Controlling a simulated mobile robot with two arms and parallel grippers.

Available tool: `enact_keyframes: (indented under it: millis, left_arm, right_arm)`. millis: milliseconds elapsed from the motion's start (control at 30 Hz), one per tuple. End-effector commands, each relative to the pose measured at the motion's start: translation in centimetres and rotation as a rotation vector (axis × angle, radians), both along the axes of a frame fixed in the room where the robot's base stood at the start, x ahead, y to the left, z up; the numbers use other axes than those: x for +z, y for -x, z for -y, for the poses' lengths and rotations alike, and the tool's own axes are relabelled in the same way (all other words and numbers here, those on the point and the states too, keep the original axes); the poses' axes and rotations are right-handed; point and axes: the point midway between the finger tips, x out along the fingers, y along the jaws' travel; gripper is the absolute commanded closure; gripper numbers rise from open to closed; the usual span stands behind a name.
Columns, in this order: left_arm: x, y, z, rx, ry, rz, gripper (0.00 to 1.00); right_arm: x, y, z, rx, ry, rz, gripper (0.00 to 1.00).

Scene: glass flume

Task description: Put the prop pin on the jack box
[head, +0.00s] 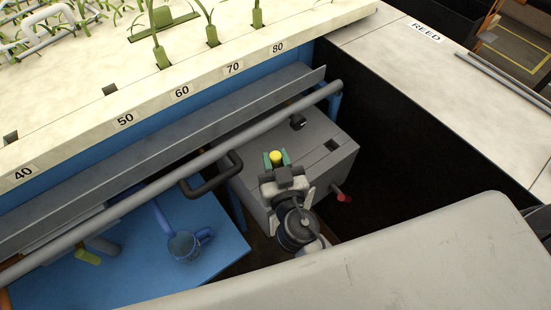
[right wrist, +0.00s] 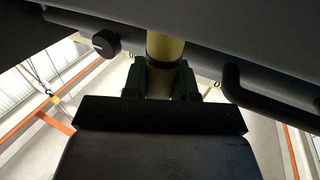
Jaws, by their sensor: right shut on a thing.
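The jack box (head: 318,165) is a grey box below the rail, with a dark square opening in its top, a black loop handle on its left and a red-tipped lever on its right. My right gripper (head: 276,161) is over the box top, shut on a yellow round pin (head: 276,155), which I take for the prop pin. In the right wrist view the pin (right wrist: 164,52) stands between the green fingertips (right wrist: 160,80) with a dark band around it. Its far end is hidden, so I cannot tell whether it touches the box. My left gripper is not in view.
A long grey pipe rail (head: 170,193) runs diagonally just behind the box. The black loop handle (head: 212,176) sticks out beside the gripper. A pale panel (head: 430,250) fills the front.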

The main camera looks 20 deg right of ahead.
Motion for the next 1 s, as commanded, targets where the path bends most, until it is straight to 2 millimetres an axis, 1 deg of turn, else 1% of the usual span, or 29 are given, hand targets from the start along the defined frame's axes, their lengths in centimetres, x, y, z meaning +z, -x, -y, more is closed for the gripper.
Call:
enact_keyframes:
  millis: [133, 167, 300, 567, 667, 767, 1000]
  left_arm:
    - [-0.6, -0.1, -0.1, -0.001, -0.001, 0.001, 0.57]
    - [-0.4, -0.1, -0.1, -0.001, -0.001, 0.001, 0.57]
    - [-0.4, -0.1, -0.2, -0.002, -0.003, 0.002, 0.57]
    - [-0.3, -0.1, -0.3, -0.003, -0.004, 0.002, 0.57]
    - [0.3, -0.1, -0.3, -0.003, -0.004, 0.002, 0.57]
    - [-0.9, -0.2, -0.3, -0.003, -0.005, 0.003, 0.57]
    - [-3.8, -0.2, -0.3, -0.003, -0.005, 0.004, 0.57]
  right_arm:
    - [-0.4, 0.0, 0.0, 0.0, -0.001, 0.001, 1.0]
    - [-0.3, 0.0, 0.0, 0.0, 0.0, 0.0, 0.68]
    - [-0.2, 0.0, 0.0, 0.0, 0.0, -0.001, 0.47]
    - [-0.2, 0.0, 0.0, 0.0, 0.0, -0.001, 0.47]
    - [0.3, 0.0, 0.0, 0.0, 0.0, 0.0, 0.47]
    - [-0.5, 1.4, -0.1, 0.001, -0.001, -0.003, 0.47]
    - [-0.7, 6.6, -0.2, -0.001, -0.001, -0.004, 0.47]
